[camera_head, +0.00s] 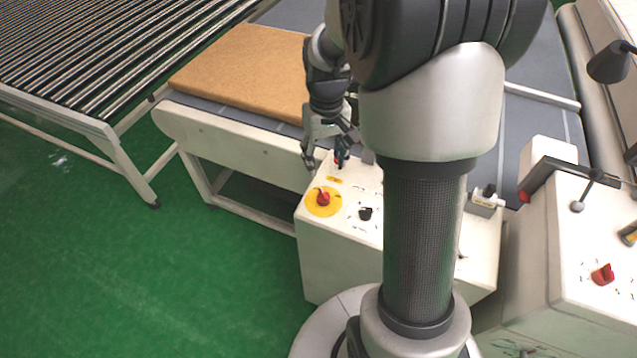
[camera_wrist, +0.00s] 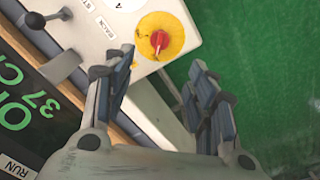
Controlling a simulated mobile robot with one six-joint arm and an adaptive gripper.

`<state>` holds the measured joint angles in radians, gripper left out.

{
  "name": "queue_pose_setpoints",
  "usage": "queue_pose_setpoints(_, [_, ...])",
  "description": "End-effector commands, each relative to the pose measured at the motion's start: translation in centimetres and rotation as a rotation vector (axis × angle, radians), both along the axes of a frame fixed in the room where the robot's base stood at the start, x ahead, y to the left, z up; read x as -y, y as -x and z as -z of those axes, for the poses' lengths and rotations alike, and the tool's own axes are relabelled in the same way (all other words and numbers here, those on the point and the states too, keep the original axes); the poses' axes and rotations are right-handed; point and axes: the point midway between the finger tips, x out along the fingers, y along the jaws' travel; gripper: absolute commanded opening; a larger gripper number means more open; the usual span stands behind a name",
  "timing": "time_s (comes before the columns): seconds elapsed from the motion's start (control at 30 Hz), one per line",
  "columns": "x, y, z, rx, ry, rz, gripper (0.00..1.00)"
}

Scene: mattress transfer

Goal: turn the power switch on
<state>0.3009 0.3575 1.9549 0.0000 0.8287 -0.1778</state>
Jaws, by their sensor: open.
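A white control box (camera_head: 312,236) stands at the front edge of the conveyor table. On its top is a red rotary switch on a yellow disc (camera_head: 323,198); it also shows in the wrist view (camera_wrist: 158,41). I cannot read labels that tell which control is the power switch. A black knob (camera_head: 365,213) sits to its right. A small red part (camera_head: 338,160) shows behind, close to my gripper's right finger. My gripper (camera_head: 327,155) is open and empty above the box's far edge. In the wrist view the red switch lies beyond the spread fingertips (camera_wrist: 158,78), apparently apart from them.
A brown mattress (camera_head: 238,62) lies on the conveyor table. A roller conveyor (camera_head: 95,60) is at the left. Another white control box (camera_head: 590,240) with a red knob stands at the right. Green floor is clear at left.

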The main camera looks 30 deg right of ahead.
Motion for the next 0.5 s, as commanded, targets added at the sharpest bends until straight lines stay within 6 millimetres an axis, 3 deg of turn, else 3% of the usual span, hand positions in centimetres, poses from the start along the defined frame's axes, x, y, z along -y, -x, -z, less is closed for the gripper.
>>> queue_pose_setpoints(0.1, [-0.1,0.1,3.1,-0.006,-0.002,0.000,0.52])
queue_pose_setpoints(0.5, [-0.1,0.1,11.6,-0.004,-0.001,0.000,0.52])
